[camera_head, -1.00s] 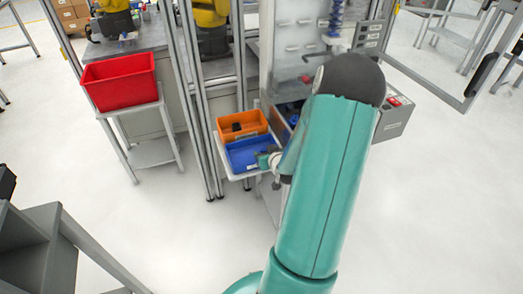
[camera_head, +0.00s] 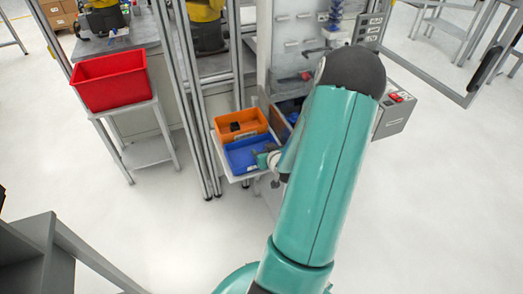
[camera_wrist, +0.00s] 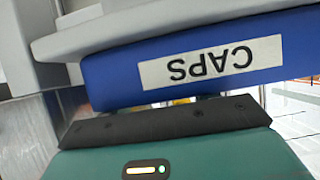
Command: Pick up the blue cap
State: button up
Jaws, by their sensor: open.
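A blue bin (camera_head: 240,162) stands on a small white shelf in the head view, in front of an orange bin. In the wrist view the blue bin (camera_wrist: 115,82) fills the upper middle, with an upside-down white label reading CAPS. No single blue cap can be made out in either view; the bin's inside is hidden in the wrist view. My gripper (camera_head: 269,159) is at the right edge of the blue bin, small and partly hidden by my arm. It is open, with nothing seen in it. My teal wrist housing shows low in the wrist view.
The orange bin (camera_head: 240,124) with dark items sits just behind the blue bin. A red bin (camera_head: 110,82) is on a stand at the left. Metal posts (camera_head: 203,110) rise close left of the bins. A grey control box (camera_head: 396,112) is at the right. The front floor is open.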

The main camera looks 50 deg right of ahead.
jog(key=shift+w+d+f, duration=0.1)
jog(key=shift+w, duration=0.1)
jog(key=shift+s, duration=0.25)
jog(key=shift+c, duration=1)
jog(key=c, duration=0.8)
jog(key=shift+c, duration=0.3)
jog(key=shift+r, duration=0.25)
